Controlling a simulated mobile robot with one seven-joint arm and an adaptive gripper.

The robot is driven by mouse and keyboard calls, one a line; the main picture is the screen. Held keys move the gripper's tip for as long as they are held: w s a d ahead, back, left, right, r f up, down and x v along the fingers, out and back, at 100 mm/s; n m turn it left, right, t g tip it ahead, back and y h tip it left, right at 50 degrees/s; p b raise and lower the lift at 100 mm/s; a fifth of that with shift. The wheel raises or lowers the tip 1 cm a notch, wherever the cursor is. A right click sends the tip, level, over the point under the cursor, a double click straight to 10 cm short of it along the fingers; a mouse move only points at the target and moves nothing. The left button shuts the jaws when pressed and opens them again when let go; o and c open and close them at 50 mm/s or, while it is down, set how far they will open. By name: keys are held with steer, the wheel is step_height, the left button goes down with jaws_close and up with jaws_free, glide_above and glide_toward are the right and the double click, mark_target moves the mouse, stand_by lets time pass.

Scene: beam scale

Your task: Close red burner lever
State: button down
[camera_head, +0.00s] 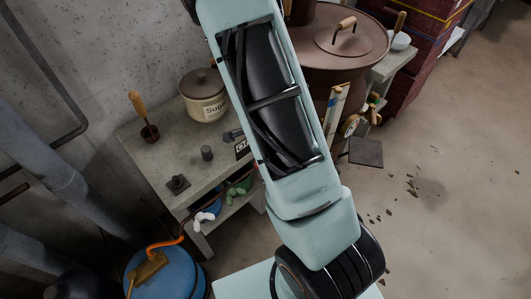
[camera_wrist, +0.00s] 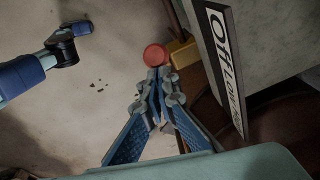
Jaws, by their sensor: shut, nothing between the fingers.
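In the wrist view, the round red end of the burner lever (camera_wrist: 155,55) shows just beyond the tips of my gripper (camera_wrist: 158,80). My gripper's fingers come together and hold nothing. The tips appear at or very close to the red end; I cannot tell whether they touch it. A yellow block (camera_wrist: 183,52) sits just right of the red end. A sign (camera_wrist: 222,45) reading "Off" and "Low" stands to the right. In the head view, my arm covers the middle, and neither my gripper nor the red lever can be made out.
In the head view, a stone table (camera_head: 165,160) carries a sugar pot (camera_head: 203,106). A large brown pot (camera_head: 375,40) stands behind my arm. A blue tank (camera_head: 180,280) with an orange hose is at lower left. The floor at right (camera_head: 450,160) is largely open.

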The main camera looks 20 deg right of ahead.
step_height(320, 180, up, 12)
steer(key=s+a+p, duration=0.1)
steer(key=p, duration=0.1)
steer(key=shift+s+f, duration=0.25)
steer(key=shift+s, duration=0.1)
